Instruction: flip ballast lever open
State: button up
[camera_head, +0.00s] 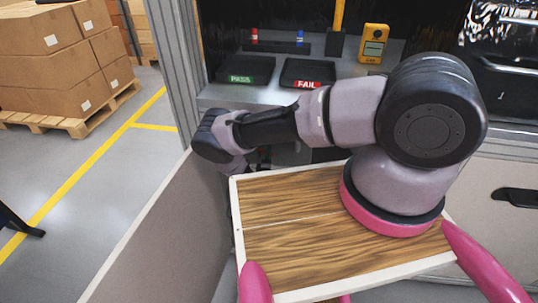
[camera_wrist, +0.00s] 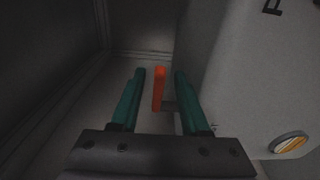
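The ballast lever (camera_wrist: 159,91) is a narrow orange-red bar standing roughly upright in the wrist view. A short grey stub beside its lower part reaches toward the pale box on the right. My gripper (camera_wrist: 159,73) is open, its two teal fingers one on each side of the lever. In the head view the gripper and lever are hidden behind my arm and the work surface.
In the wrist view, the pale box (camera_wrist: 254,88) stands close on the right, with a round yellow-and-white dial (camera_wrist: 289,143); dim walls enclose the left and back. In the head view, a PASS tray (camera_head: 246,70), a FAIL tray (camera_head: 307,72) and a yellow meter (camera_head: 374,44) stand on the bench.

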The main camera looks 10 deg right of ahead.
jog(key=v, duration=1)
jog(key=shift+s+a, duration=0.2)
jog(key=shift+s, duration=0.15)
jog(key=shift+r, duration=0.1)
